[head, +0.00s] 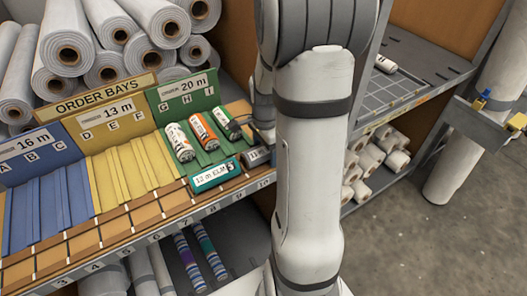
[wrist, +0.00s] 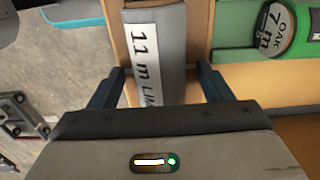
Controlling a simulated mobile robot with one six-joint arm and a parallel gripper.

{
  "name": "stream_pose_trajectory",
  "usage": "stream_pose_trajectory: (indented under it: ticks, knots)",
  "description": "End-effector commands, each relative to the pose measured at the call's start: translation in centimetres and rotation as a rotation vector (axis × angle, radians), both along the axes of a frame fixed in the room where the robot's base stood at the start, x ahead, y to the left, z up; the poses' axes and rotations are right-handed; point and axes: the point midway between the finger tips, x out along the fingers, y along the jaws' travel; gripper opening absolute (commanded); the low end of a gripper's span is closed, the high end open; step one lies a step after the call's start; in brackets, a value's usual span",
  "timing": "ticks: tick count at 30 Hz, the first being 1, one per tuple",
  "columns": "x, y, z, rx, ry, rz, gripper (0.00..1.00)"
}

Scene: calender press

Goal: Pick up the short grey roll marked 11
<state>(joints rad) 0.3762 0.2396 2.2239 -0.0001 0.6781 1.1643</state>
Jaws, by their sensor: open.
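The grey piece marked 11 m (wrist: 176,45) lies on the orange-brown ledge in the wrist view, its white label facing up. It looks block-like rather than round. Its near end lies between the two blue-grey fingers of my gripper (wrist: 160,72), with a gap on each side. My gripper is open and holds nothing. In the head view the grey piece (head: 256,157) shows beside the teal block marked 12 m ELM (head: 214,176), partly hidden by my arm. My gripper is mostly hidden behind my arm there.
The green bay holds a white-and-green roll (head: 179,142), an orange roll (head: 205,132) and a dark green roll (head: 227,123), close to the grey piece. Yellow (head: 118,178) and blue (head: 45,212) bays are empty. A grid shelf (head: 390,92) stands right.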

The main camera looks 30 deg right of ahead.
Motion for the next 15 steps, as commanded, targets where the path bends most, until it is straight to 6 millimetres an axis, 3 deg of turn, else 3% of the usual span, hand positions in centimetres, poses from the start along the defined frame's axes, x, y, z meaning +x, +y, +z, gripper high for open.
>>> stream_pose_trajectory:
  ticks: [2, 15]
  knots:
    - [0.01, 0.01, 0.01, 0.0, 0.0, 0.001, 0.73]
    - [0.03, 0.06, 0.04, 0.0, 0.0, 0.002, 0.37]
